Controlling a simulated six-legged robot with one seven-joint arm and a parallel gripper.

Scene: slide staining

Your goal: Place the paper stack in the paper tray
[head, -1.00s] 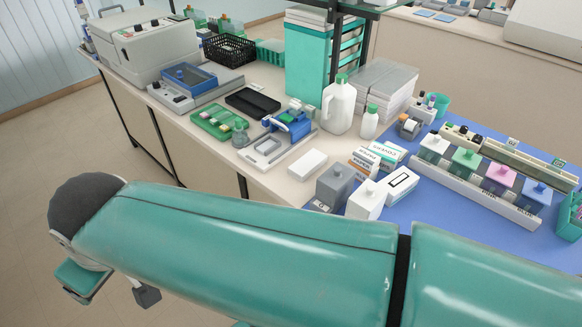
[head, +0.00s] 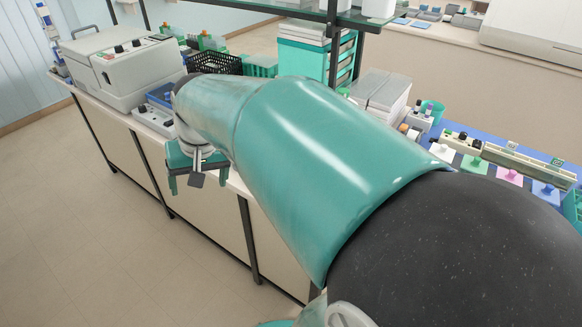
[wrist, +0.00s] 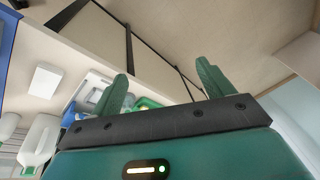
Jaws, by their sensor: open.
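A plain white flat block (wrist: 46,80), possibly the paper stack, lies on the counter at the left of the wrist view. My arm hides that counter area in the head view. I cannot pick out the paper tray for sure; a pale grey tray (wrist: 82,97) shows partly behind my left finger in the wrist view. My gripper (head: 198,184) is open and empty at the counter's front edge in the head view. In the wrist view my gripper (wrist: 163,72) points past the counter front toward the floor, apart from the block.
A grey-white stack (head: 382,90) stands at the back of the counter. A teal drawer unit (head: 306,57) is under the shelf, near a black basket (head: 214,62). A large pale machine (head: 125,68) fills the left end. The floor (head: 90,235) in front is clear.

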